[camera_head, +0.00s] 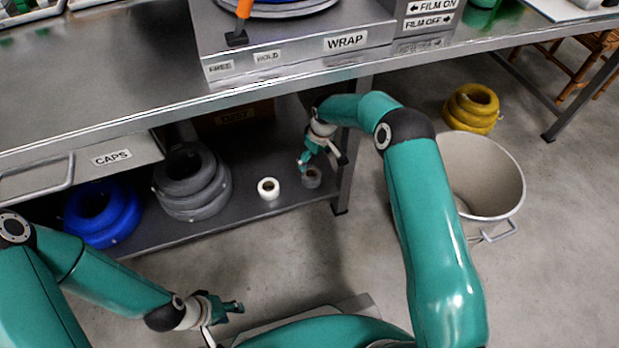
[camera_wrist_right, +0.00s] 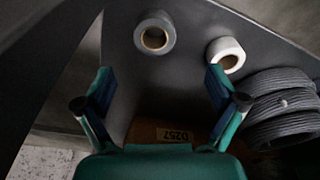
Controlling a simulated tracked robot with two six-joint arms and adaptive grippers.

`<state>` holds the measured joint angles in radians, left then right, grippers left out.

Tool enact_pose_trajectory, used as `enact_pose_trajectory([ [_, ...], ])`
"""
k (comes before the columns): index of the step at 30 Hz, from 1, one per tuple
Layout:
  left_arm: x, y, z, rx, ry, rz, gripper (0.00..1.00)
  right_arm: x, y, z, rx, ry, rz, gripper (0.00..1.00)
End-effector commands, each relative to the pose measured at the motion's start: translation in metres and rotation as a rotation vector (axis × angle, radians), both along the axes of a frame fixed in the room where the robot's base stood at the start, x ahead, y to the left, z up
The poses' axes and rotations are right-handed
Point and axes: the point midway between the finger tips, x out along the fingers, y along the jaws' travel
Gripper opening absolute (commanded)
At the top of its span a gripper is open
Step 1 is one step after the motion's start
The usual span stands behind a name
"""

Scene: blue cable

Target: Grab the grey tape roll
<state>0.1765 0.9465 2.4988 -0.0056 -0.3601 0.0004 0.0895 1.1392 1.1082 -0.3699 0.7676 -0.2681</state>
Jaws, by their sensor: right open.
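The grey tape roll (camera_head: 312,180) sits on the lower shelf near the table leg, partly behind my right gripper (camera_head: 324,163) in the head view. In the right wrist view the grey tape roll (camera_wrist_right: 160,20) lies beyond the fingertips, at top centre. My right gripper (camera_wrist_right: 158,88) is open and empty, its fingers apart and not touching the roll. A white tape roll (camera_head: 268,189) stands just left of the grey one; it also shows in the wrist view (camera_wrist_right: 226,45). My left gripper (camera_head: 222,320) is open and empty, low in front of the shelf.
Grey coils (camera_head: 192,184) and blue coils (camera_head: 100,214) lie on the shelf to the left. A labelled brown box (camera_head: 236,116) is at the back. The steel tabletop (camera_head: 100,90) hangs above, with a table leg (camera_head: 347,175) on the right. A bin (camera_head: 505,185) stands on the floor.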

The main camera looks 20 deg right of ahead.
Motion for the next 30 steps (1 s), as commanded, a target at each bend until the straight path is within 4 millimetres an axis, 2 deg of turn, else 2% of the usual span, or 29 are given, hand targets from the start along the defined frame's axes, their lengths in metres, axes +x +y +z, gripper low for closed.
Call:
enact_pose_trajectory([
  [2,0.0,0.0,-0.001,0.0,0.0,0.0,0.4,0.006,-0.004,0.004,-0.015,-0.003,0.005,0.95],
  [5,0.0,0.0,-0.006,0.0,0.0,0.0,0.4,0.008,-0.005,-0.002,-0.021,-0.003,0.008,0.95],
  [15,0.0,0.0,-0.038,0.0,0.0,0.0,0.4,0.012,-0.001,-0.054,-0.021,-0.004,0.008,0.95],
  [23,0.0,0.0,-0.045,0.0,0.0,0.0,0.4,0.012,0.001,-0.07,-0.021,-0.004,0.01,0.95],
  [30,0.0,0.0,-0.064,0.0,0.0,0.0,0.4,0.014,0.007,-0.105,-0.02,-0.005,0.015,0.95],
])
